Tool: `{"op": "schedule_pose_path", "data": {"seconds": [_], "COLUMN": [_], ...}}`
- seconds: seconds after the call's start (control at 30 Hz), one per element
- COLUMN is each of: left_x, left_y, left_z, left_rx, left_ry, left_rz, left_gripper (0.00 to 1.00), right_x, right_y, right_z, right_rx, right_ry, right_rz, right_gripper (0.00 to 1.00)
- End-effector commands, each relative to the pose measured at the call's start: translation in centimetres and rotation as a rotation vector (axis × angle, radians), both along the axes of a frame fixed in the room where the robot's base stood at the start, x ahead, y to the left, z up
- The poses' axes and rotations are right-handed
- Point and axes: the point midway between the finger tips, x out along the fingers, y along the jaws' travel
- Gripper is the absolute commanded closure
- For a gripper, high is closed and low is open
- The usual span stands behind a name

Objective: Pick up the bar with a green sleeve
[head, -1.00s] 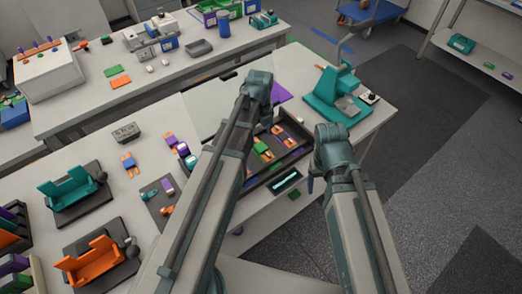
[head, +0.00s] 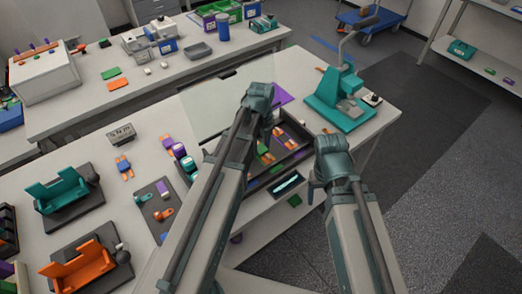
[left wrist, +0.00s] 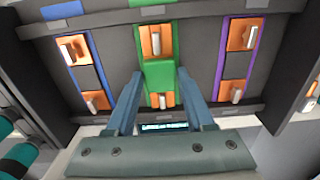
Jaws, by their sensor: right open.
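The bar with a green sleeve (left wrist: 158,76) lies in the middle compartment of a dark tray (left wrist: 200,70) in the left wrist view; its orange ends have metal tabs. My left gripper (left wrist: 160,82) is open, with one blue-grey finger on each side of the sleeve. I cannot tell whether the fingers touch it. In the head view the left gripper's fingers are hidden behind my own wrist, over the tray (head: 290,160). My right gripper (head: 312,190) is mostly hidden under its wrist, off the table's front edge, away from the tray.
A teal press (head: 340,103) stands right of the tray. Teal (head: 62,195) and orange (head: 85,267) fixtures stand at the left.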

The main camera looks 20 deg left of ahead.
Motion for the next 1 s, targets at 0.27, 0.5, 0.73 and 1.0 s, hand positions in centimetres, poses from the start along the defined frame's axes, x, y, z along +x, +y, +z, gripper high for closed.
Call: {"op": "schedule_pose_path", "data": {"seconds": [0.27, 0.5, 0.73, 1.0], "left_x": [0.0, 0.0, 0.0, 0.0], "left_y": [0.0, 0.0, 0.0, 0.0], "left_z": [0.0, 0.0, 0.7, 3.5], "left_rx": [0.0, 0.0, 0.0, 0.0], "left_ry": [0.0, 0.0, 0.0, 0.0], "left_rz": [0.0, 0.0, 0.0, 0.0], "left_gripper": [0.99, 1.0, 1.0, 1.0], "right_x": [0.0, 0.0, 0.0, 0.0], "right_y": [0.0, 0.0, 0.0, 0.0], "right_z": [0.0, 0.0, 0.7, 3.5], "right_rx": [0.0, 0.0, 0.0, 0.0], "right_ry": [0.0, 0.0, 0.0, 0.0], "right_rz": [0.0, 0.0, 0.0, 0.0], "right_gripper": [0.26, 0.26, 0.26, 0.26]}}
